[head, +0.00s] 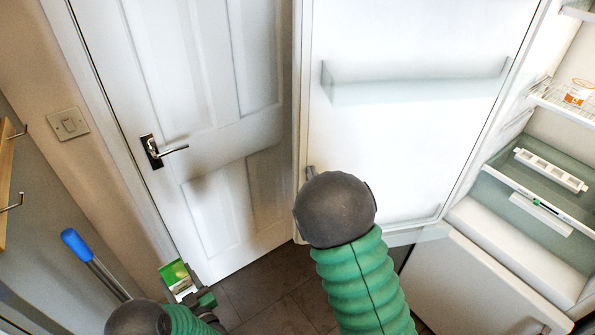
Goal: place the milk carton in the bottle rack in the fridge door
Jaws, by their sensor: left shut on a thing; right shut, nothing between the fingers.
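The milk carton (177,278), green and white, is at the lower left in the head view. My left gripper (193,295) is shut on it and holds it above the floor. The carton's lower part is partly hidden by the gripper. The fridge door stands open, and its inner side shows one pale translucent rack (415,88) high up. The low rack (405,222) is partly behind my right arm. My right gripper cannot be made out; the dark joint of my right arm covers that area. A small grey piece shows just above this joint, at the door's edge.
The open fridge at right has a wire shelf (562,101) with a small tub (579,92), and a drawer (540,178) with a white tray. A white room door (205,110) stands behind. A blue-handled pole (88,258) is near my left arm. Dark tiled floor (275,290) lies between my arms.

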